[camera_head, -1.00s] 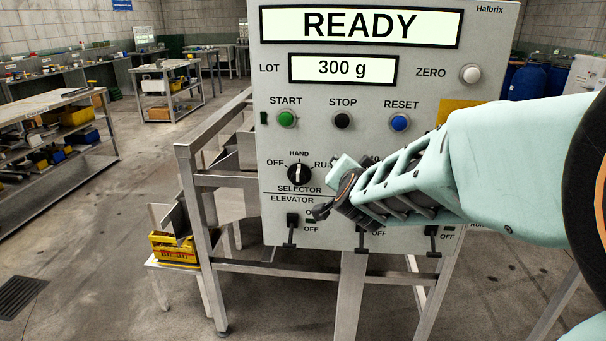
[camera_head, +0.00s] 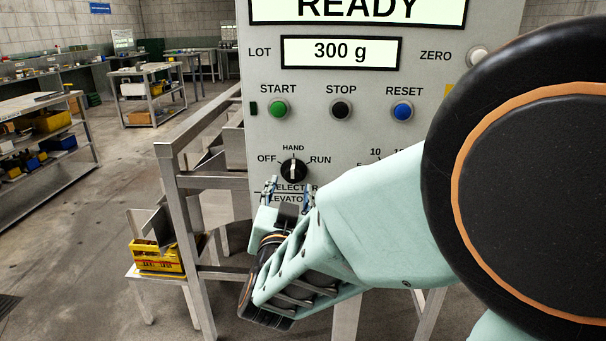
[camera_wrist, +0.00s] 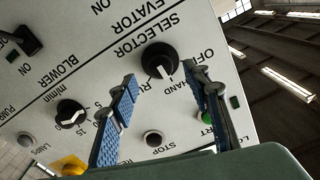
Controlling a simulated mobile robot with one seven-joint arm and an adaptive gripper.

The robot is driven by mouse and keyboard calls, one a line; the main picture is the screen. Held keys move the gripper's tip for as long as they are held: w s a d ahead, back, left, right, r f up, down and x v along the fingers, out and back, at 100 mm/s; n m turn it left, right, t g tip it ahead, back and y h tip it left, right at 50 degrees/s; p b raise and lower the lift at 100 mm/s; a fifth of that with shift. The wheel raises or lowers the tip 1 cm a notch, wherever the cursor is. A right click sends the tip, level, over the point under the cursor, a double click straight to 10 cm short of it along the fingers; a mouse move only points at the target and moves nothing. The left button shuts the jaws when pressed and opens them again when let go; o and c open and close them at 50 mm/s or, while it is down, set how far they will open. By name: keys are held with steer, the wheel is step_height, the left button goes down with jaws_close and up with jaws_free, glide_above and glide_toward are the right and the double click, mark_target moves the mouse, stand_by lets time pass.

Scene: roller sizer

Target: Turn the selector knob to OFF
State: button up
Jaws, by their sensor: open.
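The selector knob (camera_head: 293,171) is black and round with a white pointer line. It sits on the grey panel, and its pointer stands upright at HAND, between OFF on the left and RUN on the right. My gripper (camera_head: 288,192) is open and empty, just below the knob in the head view, with its fingers pointing up toward the panel. It covers part of the SELECTOR and ELEVATOR labels. In the wrist view the knob (camera_wrist: 158,60) shows between and beyond the two blue-padded fingers (camera_wrist: 163,78). I see no contact with it.
Green START (camera_head: 278,108), black STOP (camera_head: 341,109) and blue RESET (camera_head: 402,111) buttons sit above the knob. A metal frame (camera_head: 185,240) stands left of the panel.

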mark_target(292, 178)
steer(key=w, duration=0.5)
steer(key=shift+w+d, duration=0.1)
steer(key=shift+w, duration=0.1)
steer(key=c, duration=1.2)
